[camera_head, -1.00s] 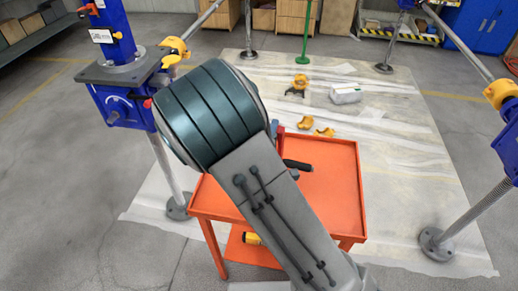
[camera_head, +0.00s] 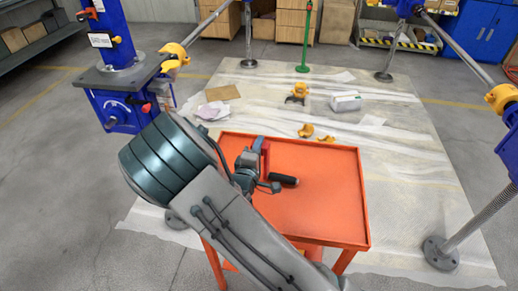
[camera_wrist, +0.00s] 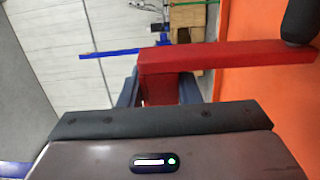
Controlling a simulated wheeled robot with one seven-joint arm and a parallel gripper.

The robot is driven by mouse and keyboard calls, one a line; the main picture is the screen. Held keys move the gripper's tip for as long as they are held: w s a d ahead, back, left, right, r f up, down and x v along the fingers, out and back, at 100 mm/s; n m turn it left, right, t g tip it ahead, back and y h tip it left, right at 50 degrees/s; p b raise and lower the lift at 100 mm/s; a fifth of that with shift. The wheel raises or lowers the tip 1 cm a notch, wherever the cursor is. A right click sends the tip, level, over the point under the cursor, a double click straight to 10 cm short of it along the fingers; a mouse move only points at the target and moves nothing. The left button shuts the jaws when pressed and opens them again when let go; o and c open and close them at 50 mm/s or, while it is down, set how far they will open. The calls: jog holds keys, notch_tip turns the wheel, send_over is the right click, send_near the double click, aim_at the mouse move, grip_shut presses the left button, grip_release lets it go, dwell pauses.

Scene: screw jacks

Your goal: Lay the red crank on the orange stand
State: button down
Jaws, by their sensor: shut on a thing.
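The red crank (camera_head: 266,158) has a red bar and a black handle (camera_head: 284,180). My gripper (camera_head: 256,150) is shut on its red end and holds it over the back left part of the orange stand (camera_head: 325,210). In the wrist view the crank's red arm (camera_wrist: 225,57) runs right from between the jaws, with the black handle (camera_wrist: 301,18) at the upper right. The stand's orange top (camera_wrist: 250,95) shows behind it. I cannot tell whether the crank touches the top. The jaws partly hide its gripped end.
The right part of the stand's top is bare. A blue screw jack (camera_head: 122,80) stands at the left, and another (camera_head: 508,130) at the right edge. Yellow pieces (camera_head: 306,130) and a white package (camera_head: 346,101) lie on the floor sheet behind the stand.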

jog(key=shift+f, duration=0.1)
jog(key=c, duration=1.5)
grip_release()
jog(key=shift+f, duration=0.1)
jog(key=o, duration=0.4)
jog(key=shift+o, duration=0.2)
jog(key=shift+r, duration=0.2)
